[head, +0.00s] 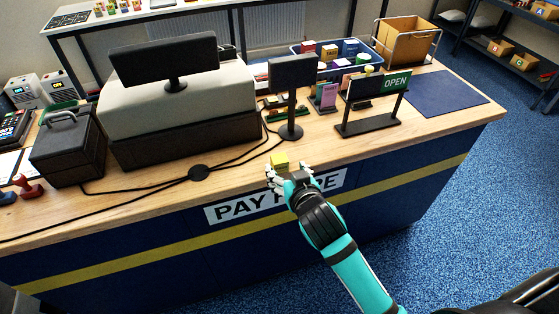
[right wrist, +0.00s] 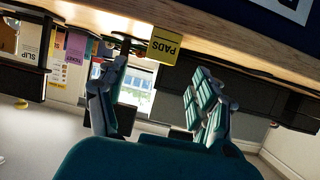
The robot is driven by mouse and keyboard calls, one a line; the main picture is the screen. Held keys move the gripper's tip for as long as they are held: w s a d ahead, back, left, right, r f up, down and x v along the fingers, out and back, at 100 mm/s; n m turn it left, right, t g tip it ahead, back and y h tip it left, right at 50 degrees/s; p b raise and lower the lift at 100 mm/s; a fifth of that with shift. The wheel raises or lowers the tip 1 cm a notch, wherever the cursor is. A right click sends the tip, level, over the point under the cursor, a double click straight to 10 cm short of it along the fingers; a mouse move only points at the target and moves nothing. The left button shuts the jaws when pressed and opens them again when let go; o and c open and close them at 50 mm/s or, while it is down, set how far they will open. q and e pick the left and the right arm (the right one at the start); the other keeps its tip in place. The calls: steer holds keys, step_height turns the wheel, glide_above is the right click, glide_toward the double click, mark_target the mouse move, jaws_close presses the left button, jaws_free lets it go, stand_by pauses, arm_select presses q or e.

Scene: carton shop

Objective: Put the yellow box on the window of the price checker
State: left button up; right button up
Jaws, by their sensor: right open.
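The yellow box (head: 280,161) sits on the wooden counter near its front edge. It also shows upside down in the right wrist view (right wrist: 165,46), with the word PADS on its side. My right gripper (head: 289,174) is open at the counter's front edge, just short of the box. In the right wrist view its fingers (right wrist: 160,72) are spread, with the box seen beyond the gap between them. A dark screen on a post with a round base (head: 291,131) stands behind the box; it may be the price checker, but I cannot make out its window. My left gripper is not in view.
A black OPEN sign stand (head: 368,127) stands at the right, with a blue mat (head: 433,93) beyond. The cash register (head: 185,137) and a dark cash box (head: 67,149) are at the left. Cables cross the counter to a round black disc (head: 198,172).

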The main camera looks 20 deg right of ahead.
mark_target(282, 164)
steer(key=x, duration=0.2)
steer(key=shift+w+f, duration=0.15)
steer(key=shift+w, duration=0.15)
steer(key=shift+f+p+x, duration=0.1)
steer(key=shift+p+x, duration=0.3)
steer(key=shift+x, duration=0.9)
steer(key=shift+f+p+x, duration=0.15)
steer(key=shift+p+x, duration=0.2)
steer(key=shift+x, duration=0.95)
steer(key=shift+s, duration=0.15)
steer(key=c, duration=1.2)
steer(key=shift+r, duration=0.1)
steer(key=shift+c, duration=0.2)
